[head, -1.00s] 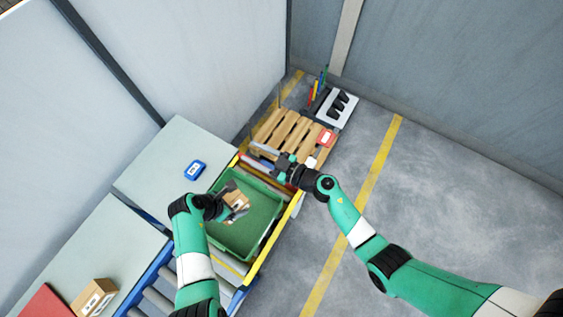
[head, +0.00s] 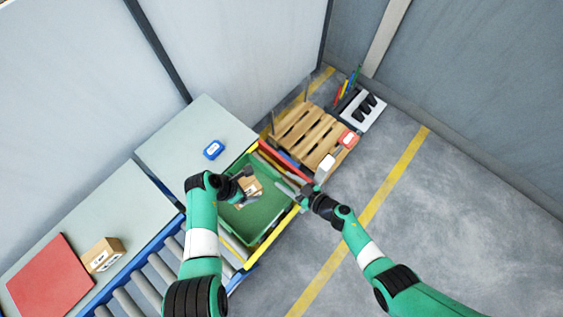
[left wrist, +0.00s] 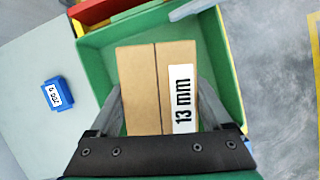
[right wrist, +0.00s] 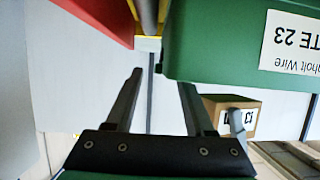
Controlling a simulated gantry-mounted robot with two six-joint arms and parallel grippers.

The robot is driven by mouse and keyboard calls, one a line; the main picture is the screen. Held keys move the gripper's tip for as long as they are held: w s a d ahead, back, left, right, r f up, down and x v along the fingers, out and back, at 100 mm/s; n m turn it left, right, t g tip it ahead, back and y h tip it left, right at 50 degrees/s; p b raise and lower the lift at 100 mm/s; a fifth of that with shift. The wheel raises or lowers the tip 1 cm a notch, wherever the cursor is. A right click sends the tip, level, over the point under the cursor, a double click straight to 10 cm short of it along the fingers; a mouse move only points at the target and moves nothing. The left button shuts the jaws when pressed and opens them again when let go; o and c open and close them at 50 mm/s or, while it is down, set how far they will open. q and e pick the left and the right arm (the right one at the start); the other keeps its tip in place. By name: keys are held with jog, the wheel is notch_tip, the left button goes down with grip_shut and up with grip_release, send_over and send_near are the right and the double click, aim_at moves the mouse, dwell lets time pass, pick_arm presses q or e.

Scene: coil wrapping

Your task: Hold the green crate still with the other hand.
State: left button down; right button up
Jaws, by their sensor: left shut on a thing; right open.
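The green crate (head: 266,217) sits at the end of the roller conveyor inside a yellow-edged frame. My left gripper (head: 245,181) is shut on a cardboard box (head: 251,188) over the crate's interior. In the left wrist view the box (left wrist: 138,80) is between the fingers, its label reading "13 mm". Whether it touches the crate floor, I cannot tell. My right gripper (head: 297,192) is open at the crate's right side. In the right wrist view its empty fingers (right wrist: 162,80) are beside the crate's labelled green wall (right wrist: 215,40), with nothing between them.
A blue labelled item (head: 213,149) lies on the grey table behind the crate. Another cardboard box (head: 103,254) and a red mat (head: 48,275) are at the lower left. A wooden pallet (head: 293,135) stands beyond the crate. Red and blue pieces lie between crate and pallet.

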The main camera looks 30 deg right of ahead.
aim_at(279, 176)
jog(key=shift+x, duration=1.55)
jog(key=shift+w+a+f, duration=0.15)
jog(key=shift+w, duration=0.15)
jog(key=shift+c, duration=0.3)
grip_shut()
dwell(1.0)
